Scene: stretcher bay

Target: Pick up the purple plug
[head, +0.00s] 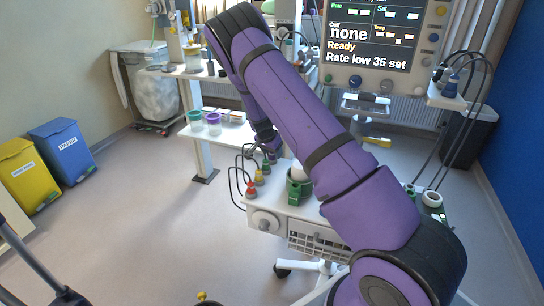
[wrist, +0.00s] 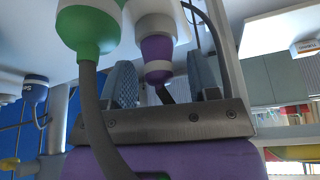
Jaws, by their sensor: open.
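The purple plug (wrist: 156,50) shows in the wrist view, with a white collar above it and a dark cable below. My gripper (wrist: 160,68) is open, one finger on each side of the purple plug. A gap shows on both sides, and I cannot tell any contact. A green plug (wrist: 88,32) with a thick grey cable is nearer the camera and covers part of the left finger's side.
A blue plug (wrist: 35,88) hangs at the left of the wrist view. In the head view, red (head: 251,189), yellow (head: 259,179) and green plugs with cables stand on a white cart (head: 275,208). A monitor (head: 372,40) is above. Open floor lies left of the cart.

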